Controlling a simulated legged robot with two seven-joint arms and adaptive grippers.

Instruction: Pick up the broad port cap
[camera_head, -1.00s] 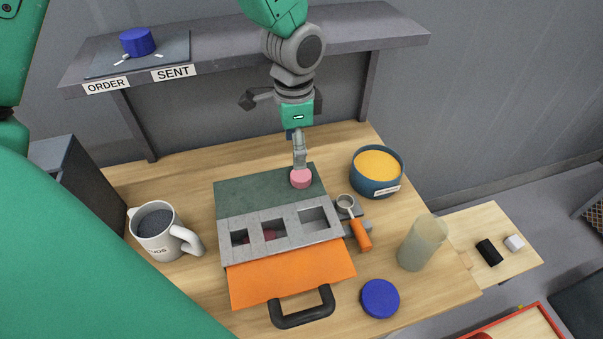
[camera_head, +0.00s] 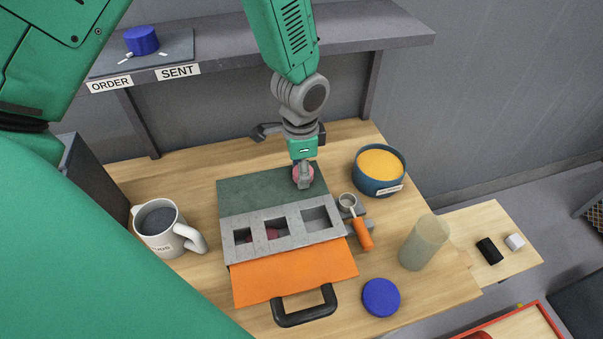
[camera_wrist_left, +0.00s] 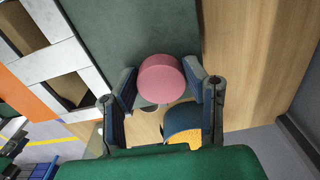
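A pink round cap (camera_head: 310,178) sits on the dark green panel of the kit behind the grey slotted block. It also shows in the left wrist view (camera_wrist_left: 161,78). My left gripper (camera_head: 303,176) is right over it, coming from above. In the left wrist view the two fingers (camera_wrist_left: 160,80) are spread, one on each side of the cap, with their tips close to its sides. I cannot tell whether they touch it. A blue flat disc (camera_head: 381,297) lies at the table's front. My right gripper is not in view.
The grey slotted block (camera_head: 283,231) has pink inside one slot. A blue bowl (camera_head: 376,188), an orange-handled tool (camera_head: 361,233) and a frosted cylinder (camera_head: 424,243) stand right. A white mug (camera_head: 160,236) stands left. A shelf behind holds a blue cap (camera_head: 142,40).

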